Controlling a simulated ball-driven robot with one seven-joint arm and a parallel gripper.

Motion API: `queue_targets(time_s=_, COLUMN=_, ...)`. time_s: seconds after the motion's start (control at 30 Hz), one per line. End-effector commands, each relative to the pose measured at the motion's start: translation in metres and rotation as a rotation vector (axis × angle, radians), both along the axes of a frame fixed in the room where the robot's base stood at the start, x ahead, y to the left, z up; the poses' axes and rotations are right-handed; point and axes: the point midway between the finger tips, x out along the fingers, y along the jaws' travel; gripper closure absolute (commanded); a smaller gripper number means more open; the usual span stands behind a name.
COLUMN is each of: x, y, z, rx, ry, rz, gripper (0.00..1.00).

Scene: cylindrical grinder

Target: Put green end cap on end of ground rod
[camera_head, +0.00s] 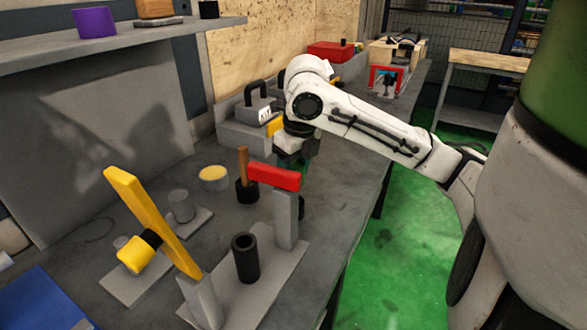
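My gripper (294,158) is a dark shape below my white wrist, pointing down over the bench behind the red bar. A dark green patch shows at its lower end; this may be the green end cap, but I cannot tell whether it is held. The fingers are too dark and partly hidden to show open or shut. I cannot surely make out the ground rod. A thin brown upright rod (243,161) stands in a black cup (247,190), left of my gripper.
A red bar (273,176) tops a grey post (285,222) just in front of my gripper. A slanted yellow bar (152,220), a black hollow cylinder (245,258) and a yellow-topped disc (213,176) stand nearby. A grey shelf (130,38) overhangs the back left.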

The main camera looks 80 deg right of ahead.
Motion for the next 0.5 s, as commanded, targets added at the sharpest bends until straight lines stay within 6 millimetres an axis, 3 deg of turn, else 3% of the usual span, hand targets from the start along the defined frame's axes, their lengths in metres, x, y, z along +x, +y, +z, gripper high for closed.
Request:
queue_targets(time_s=0.07, x=0.0, y=0.0, z=-0.0028, rx=0.0, ry=0.0, rz=0.0, gripper=0.76)
queue_targets(time_s=0.1, x=0.0001, y=0.0, z=-0.0017, rx=0.0, ry=0.0, rz=0.0, gripper=0.44)
queue_targets(time_s=0.37, x=0.0, y=0.0, z=-0.0015, rx=0.0, ry=0.0, rz=0.0, gripper=0.19)
queue_targets(time_s=0.5, x=0.0, y=0.0, z=-0.0015, rx=0.0, ry=0.0, rz=0.0, gripper=0.17)
